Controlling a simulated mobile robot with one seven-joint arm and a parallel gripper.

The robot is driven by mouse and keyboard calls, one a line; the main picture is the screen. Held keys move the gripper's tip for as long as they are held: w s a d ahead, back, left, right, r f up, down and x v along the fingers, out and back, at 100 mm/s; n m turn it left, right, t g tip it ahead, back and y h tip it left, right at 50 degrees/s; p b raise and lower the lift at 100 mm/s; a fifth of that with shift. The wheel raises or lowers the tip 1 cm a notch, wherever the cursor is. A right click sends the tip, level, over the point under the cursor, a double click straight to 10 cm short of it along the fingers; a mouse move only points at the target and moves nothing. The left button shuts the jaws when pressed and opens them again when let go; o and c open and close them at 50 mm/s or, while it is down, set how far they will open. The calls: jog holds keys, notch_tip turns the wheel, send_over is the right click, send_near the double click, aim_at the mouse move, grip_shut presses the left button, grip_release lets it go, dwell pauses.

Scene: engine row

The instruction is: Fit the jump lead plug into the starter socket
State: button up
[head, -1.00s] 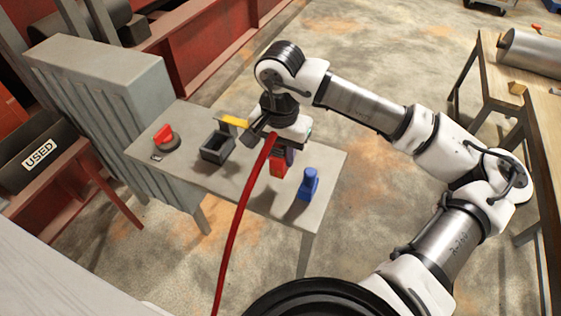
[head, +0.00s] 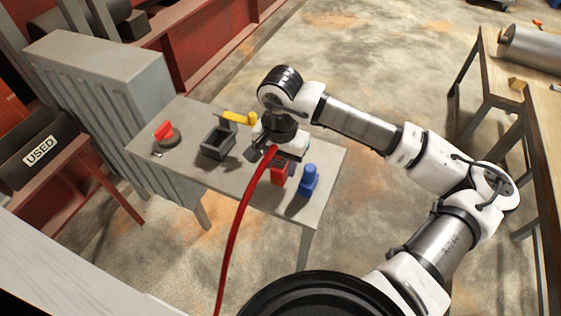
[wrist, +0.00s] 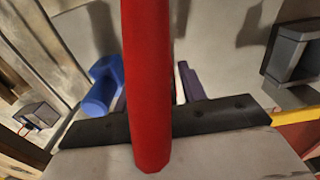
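The red jump lead plug (head: 279,171) hangs under my gripper (head: 283,162), and its red cable (head: 238,221) curves down toward the front. My gripper is shut on the plug, over the right half of the small grey table (head: 235,179). In the wrist view the cable (wrist: 147,75) crosses in front and hides the plug; a dark purple finger (wrist: 191,82) shows beside it. The open dark grey box (head: 217,142), seemingly the starter socket, stands on the table left of the plug. I cannot tell the plug's exact height over the table.
A blue upright piece (head: 309,180) stands close to the right of the plug. A red-knobbed switch (head: 166,135) sits at the table's left. A ribbed grey cabinet (head: 108,109) adjoins the left side.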

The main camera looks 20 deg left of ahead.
jog(key=shift+o, duration=1)
jog(key=shift+r, duration=0.1)
